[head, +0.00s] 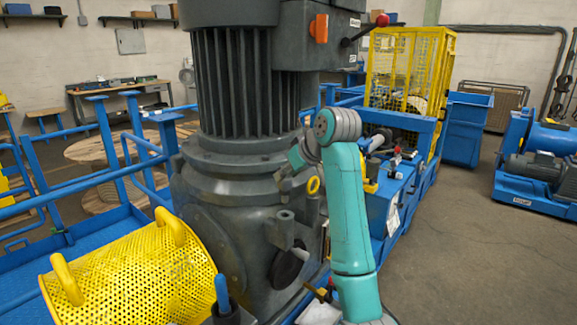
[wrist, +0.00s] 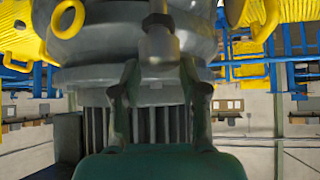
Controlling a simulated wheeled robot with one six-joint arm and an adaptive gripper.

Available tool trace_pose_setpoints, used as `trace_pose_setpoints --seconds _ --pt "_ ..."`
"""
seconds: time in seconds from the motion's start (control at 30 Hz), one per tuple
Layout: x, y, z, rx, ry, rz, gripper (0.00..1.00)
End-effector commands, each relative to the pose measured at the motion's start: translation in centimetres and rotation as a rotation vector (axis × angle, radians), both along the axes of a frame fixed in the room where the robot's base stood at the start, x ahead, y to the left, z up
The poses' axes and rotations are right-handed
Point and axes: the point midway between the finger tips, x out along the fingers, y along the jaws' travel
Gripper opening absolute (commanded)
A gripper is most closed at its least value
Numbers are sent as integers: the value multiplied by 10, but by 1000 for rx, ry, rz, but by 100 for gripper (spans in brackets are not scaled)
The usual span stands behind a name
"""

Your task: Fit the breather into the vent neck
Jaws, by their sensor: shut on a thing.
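My gripper (wrist: 159,72) is shut on a pale grey, stubby piece, which I take to be the breather (wrist: 159,46), at the top middle of the wrist view. In the head view my gripper (head: 285,178) is at the side of the big grey gearbox, and the breather cannot be made out there. A short grey upright neck on a boss, which looks like the vent neck (head: 286,216), stands below my gripper in the head view. A small brownish round part (wrist: 157,20) shows just beyond the breather in the wrist view. Whether the two touch I cannot tell.
The finned motor (head: 235,80) rises above the gearbox (head: 215,205). A yellow lifting ring (head: 314,185) sits close to my gripper's right. A yellow perforated guard (head: 135,275) is at the front left. Blue rails (head: 95,180) lie to the left. Open floor (head: 460,240) is on the right.

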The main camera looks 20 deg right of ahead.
Motion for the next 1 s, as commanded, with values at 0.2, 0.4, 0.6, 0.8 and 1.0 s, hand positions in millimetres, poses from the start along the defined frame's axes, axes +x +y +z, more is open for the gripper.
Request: trace_pose_setpoints --seconds 0.2,0.4,0.6,0.8,1.0 --pt "0 0 -17 -1 0 1 7" --pt "0 0 -26 -1 0 1 7" --pt "0 0 -29 -1 0 1 7" --pt "0 0 -29 -1 0 1 7" --pt "0 0 -29 0 -1 0 7"
